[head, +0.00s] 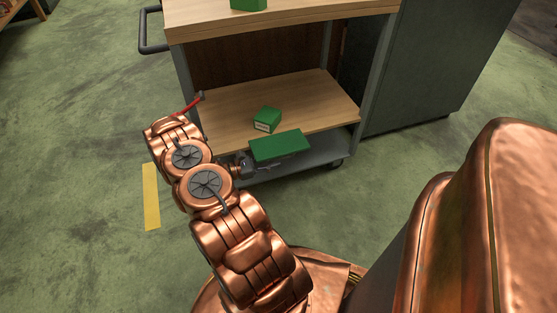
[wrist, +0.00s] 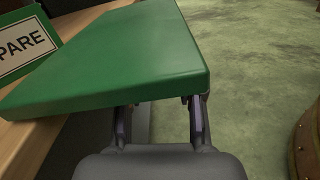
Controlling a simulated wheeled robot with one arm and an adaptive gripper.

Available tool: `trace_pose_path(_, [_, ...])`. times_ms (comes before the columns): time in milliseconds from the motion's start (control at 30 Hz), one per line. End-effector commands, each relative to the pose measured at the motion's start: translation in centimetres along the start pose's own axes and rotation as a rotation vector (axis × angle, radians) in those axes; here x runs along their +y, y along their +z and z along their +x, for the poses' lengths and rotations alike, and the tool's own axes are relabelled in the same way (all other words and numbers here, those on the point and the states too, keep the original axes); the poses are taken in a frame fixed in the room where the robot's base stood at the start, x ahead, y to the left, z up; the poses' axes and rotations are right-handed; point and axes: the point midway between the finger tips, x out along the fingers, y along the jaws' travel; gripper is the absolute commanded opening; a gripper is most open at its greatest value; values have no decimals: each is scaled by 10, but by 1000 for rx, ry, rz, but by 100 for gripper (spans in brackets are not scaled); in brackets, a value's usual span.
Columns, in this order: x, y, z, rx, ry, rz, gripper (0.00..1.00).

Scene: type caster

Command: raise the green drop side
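The green drop side (head: 281,147) is a flat panel at the front edge of the cart's lower shelf. It looks close to level, standing out from the shelf edge. In the wrist view it is a large green slab (wrist: 125,58) across the upper middle. My gripper (head: 245,165) is at the panel's left end in the head view. In the wrist view my gripper (wrist: 160,110) has its two fingers well apart, with the tips at the slab's near edge and partly hidden by it. Whether they touch it I cannot tell.
A green box (head: 267,119) with a white label sits on the wooden lower shelf (head: 320,97), close behind the panel. The cart's upper shelf (head: 290,22) holds another green item (head: 249,4). A dark cabinet (head: 440,65) stands right. Floor at the left is clear, with a yellow strip (head: 151,196).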

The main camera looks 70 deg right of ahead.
Motion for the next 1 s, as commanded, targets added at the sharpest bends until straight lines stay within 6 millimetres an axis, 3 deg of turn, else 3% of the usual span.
trace_pose_path(200, [0, -1, 22, 2, -1, 3, 37])
trace_pose_path(567, [1, 0, 28, 2, 0, 3, 37])
trace_pose_path(933, [1, 0, 28, 2, 0, 2, 1])
trace_pose_path(1000, [1, 0, 28, 2, 0, 2, 0])
